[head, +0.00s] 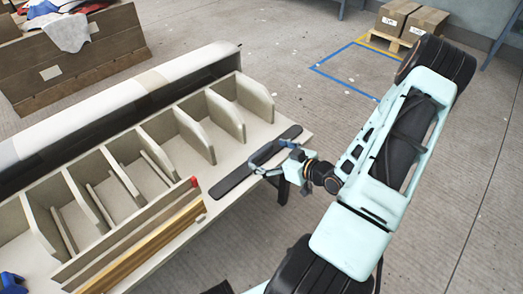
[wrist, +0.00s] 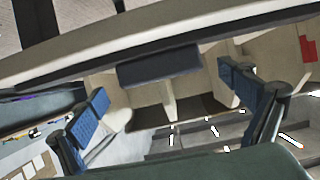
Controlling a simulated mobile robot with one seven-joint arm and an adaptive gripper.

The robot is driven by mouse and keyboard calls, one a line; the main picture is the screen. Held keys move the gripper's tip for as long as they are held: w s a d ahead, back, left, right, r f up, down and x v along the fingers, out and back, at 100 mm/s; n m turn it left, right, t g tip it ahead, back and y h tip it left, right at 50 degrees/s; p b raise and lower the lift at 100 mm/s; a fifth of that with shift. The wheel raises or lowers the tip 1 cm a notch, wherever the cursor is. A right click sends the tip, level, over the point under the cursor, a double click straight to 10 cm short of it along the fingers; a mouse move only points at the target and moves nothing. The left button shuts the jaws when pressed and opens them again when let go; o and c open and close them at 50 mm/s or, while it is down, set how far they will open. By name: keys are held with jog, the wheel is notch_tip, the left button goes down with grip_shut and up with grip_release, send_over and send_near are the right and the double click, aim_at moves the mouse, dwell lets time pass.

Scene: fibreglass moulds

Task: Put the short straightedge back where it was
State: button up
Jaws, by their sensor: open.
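A dark, flat, narrow strip (head: 233,180), which looks like the short straightedge, lies on the pale bench near its front edge in the head view. My gripper (head: 270,157) is at the strip's middle, with its blue-padded fingers apart. The fingers hide a little of the strip there, and I cannot tell whether they touch it. In the wrist view my gripper (wrist: 165,98) is open with nothing clamped between the pads. A dark bar (wrist: 158,66) shows beyond the fingers there; I cannot tell whether it is the same strip.
Pale upright dividers (head: 190,133) stand along the bench behind the strip. Long wooden and grey lengths (head: 150,240), one with a red end, lie at the bench's front left. A long mould (head: 190,62) runs behind. Boxes on a pallet (head: 395,40) stand far off. The floor at right is open.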

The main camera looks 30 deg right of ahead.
jog(key=p+v, duration=0.1)
jog(key=v, duration=0.7)
jog(key=shift+s+r+p, duration=0.15)
jog(key=shift+s+p, duration=0.1)
jog(key=shift+p, duration=0.15)
jog(key=shift+d, duration=0.1)
